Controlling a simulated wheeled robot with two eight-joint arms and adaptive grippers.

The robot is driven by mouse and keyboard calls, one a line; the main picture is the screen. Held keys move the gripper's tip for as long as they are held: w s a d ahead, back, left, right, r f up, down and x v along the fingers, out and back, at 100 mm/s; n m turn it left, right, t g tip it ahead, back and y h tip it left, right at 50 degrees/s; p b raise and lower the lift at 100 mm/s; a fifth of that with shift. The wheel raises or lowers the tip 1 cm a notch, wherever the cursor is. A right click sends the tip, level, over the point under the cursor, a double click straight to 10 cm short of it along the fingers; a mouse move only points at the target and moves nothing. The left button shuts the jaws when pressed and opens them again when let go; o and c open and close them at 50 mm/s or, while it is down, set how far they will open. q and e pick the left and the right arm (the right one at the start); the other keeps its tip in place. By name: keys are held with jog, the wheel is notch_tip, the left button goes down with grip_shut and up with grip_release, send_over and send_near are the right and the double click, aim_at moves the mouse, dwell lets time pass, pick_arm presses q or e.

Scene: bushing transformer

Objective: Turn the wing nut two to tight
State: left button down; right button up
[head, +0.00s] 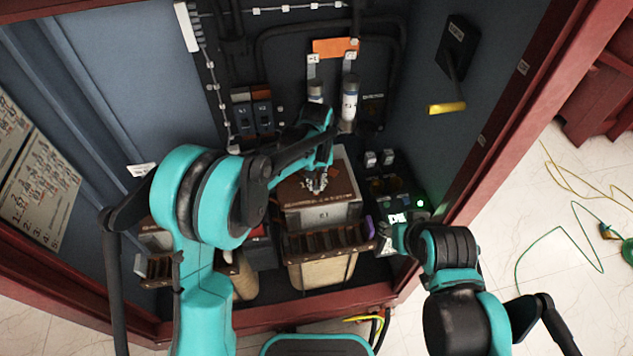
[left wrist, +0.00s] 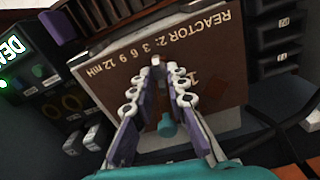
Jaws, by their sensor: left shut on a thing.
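My left gripper (head: 317,184) reaches into the cabinet and points down at the brown top plate of the reactor box (head: 333,188). In the left wrist view its two jointed fingers (left wrist: 166,76) close together over the plate, which is lettered "REACTOR 2: 3 6 9 12 mH" (left wrist: 150,48). The gripper is shut on wing nut two, which the fingertips hide; its angle cannot be told. A small teal piece (left wrist: 166,124) shows between the fingers; I cannot tell what it is.
A black unit with a green light (head: 420,203) is at the right. A yellow-handled lever (head: 447,108) juts from the right cabinet wall. The red cabinet frame borders the opening.

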pick_arm(q)
jog(key=shift+f, duration=0.1)
jog(key=m, duration=0.4)
jog(key=shift+s, duration=0.1)
jog(key=m, duration=0.4)
jog(key=shift+p, duration=0.4)
jog(key=m, duration=0.4)
jog(key=shift+m, duration=0.3)
jog(key=shift+f+m, duration=0.1)
jog(key=shift+m, duration=1.5)
jog(key=c, duration=1.7)
grip_release()
